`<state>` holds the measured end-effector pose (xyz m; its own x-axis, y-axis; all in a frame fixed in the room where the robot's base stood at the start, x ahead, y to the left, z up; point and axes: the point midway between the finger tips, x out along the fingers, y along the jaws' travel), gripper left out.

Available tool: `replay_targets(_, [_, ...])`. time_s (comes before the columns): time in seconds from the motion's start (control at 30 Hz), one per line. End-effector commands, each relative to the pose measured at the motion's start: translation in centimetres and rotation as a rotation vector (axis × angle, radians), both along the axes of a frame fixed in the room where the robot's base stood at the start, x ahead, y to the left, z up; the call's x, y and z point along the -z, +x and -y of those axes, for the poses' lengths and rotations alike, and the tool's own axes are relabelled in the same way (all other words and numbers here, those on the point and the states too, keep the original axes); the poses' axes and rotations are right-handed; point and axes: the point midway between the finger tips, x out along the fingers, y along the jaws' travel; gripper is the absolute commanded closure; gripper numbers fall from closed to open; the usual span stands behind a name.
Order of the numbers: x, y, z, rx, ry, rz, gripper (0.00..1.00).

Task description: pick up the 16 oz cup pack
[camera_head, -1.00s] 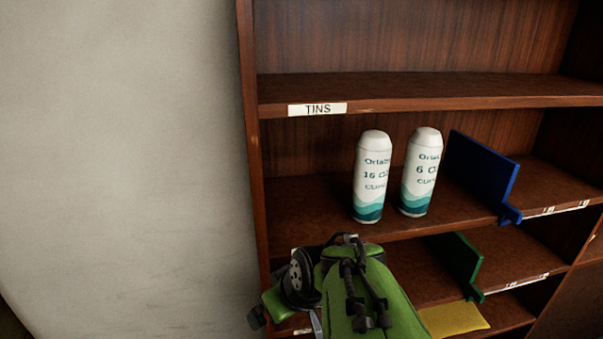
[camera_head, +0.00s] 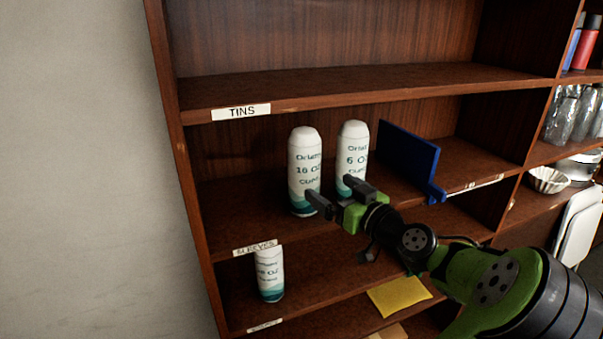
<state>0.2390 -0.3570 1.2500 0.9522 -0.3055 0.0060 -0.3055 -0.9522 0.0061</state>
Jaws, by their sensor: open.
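The 16 oz cup pack (camera_head: 303,165) is a tall white cylinder with a teal wave at its base. It stands upright on the shelf below the TINS label. A similar pack (camera_head: 353,148), whose visible print reads 6 Oz, stands just to its right. My gripper (camera_head: 340,194) reaches in from the lower right, open and empty. One finger overlaps the lower right of the 16 oz pack in the picture and the other overlaps the lower part of the second pack. I cannot tell whether they touch.
A smaller white pack (camera_head: 269,273) stands on the shelf below, its size print unclear. A blue divider (camera_head: 408,158) stands right of the upper packs. A yellow sheet (camera_head: 399,294) lies lower down. Glasses (camera_head: 571,114) and a bowl (camera_head: 547,180) sit on shelves at right.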

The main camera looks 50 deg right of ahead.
Motion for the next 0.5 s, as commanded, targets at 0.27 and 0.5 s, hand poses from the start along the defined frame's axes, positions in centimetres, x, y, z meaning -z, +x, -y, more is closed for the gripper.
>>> replay_targets(0.27, [-0.1,5.8,1.8,-0.001,0.001,-0.001,0.0])
replay_targets(0.5, [-0.5,9.3,2.9,-0.004,0.004,0.001,0.0])
